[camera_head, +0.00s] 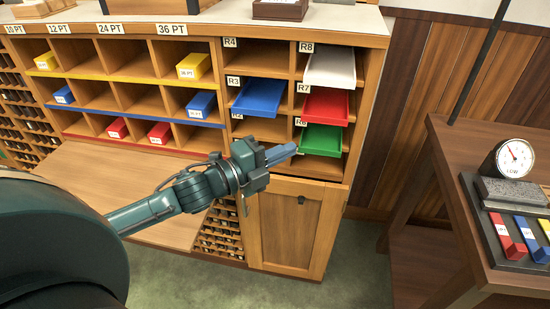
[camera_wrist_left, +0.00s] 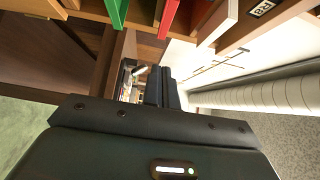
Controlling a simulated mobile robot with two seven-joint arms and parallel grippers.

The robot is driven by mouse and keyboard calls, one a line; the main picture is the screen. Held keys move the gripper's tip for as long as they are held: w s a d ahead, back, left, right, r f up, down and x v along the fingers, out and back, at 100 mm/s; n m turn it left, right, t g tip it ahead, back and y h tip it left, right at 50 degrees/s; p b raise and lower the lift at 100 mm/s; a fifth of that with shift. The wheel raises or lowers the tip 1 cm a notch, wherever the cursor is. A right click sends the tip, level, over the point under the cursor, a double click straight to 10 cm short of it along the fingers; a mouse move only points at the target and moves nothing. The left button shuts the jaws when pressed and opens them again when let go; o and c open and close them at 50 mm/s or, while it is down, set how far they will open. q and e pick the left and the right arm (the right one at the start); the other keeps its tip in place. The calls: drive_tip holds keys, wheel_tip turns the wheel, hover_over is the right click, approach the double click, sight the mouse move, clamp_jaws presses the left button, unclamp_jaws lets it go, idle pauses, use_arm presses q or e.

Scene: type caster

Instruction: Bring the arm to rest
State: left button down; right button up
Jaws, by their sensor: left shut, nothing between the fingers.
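My left arm reaches in from the left in the head view. Its gripper (camera_head: 280,153) is shut and empty, with its fingers pointing right, in front of the cabinet's right-hand tray slots. In the left wrist view the two dark fingers (camera_wrist_left: 161,88) lie together with nothing between them. The green tray (camera_head: 321,139) is just right of the fingertips in the head view; I cannot tell how far behind them it lies. My right gripper is not in view.
A wooden cabinet (camera_head: 372,41) holds colored blocks and pulled-out trays: blue (camera_head: 259,97), red (camera_head: 326,106) and white (camera_head: 330,68). A sloped wooden board (camera_head: 130,185) lies below. A side table (camera_head: 450,145) at right bears a dial gauge (camera_head: 514,158) and colored blocks. Green floor is open in front.

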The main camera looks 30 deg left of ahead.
use_arm(q)
drive_tip(key=shift+v, duration=1)
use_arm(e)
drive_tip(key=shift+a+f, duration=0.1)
use_arm(q)
drive_tip(key=s+d+f+n+g+y+p, duration=0.2)
drive_tip(key=s+d+f+n, duration=0.2)
drive_tip(key=s+f+n, duration=0.3)
drive_tip(key=s+d+f+n+g+y+p, duration=0.2)
drive_tip(key=s+f+n, duration=0.6)
drive_tip(key=f+n, duration=0.4)
drive_tip(key=shift+s+d+f+n+g+y+p, duration=0.2)
drive_tip(key=shift+d+f+n+g+y+p, duration=0.15)
drive_tip(key=shift+d+n+g+y, duration=0.5)
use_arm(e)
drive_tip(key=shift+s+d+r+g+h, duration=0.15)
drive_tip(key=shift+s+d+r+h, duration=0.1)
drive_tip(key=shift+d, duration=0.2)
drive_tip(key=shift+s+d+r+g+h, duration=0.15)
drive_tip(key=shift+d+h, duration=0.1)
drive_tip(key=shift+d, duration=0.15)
use_arm(q)
drive_tip(key=shift+d+r+t, duration=0.1)
drive_tip(key=shift+d+t, duration=0.05)
drive_tip(key=shift+t, duration=0.2)
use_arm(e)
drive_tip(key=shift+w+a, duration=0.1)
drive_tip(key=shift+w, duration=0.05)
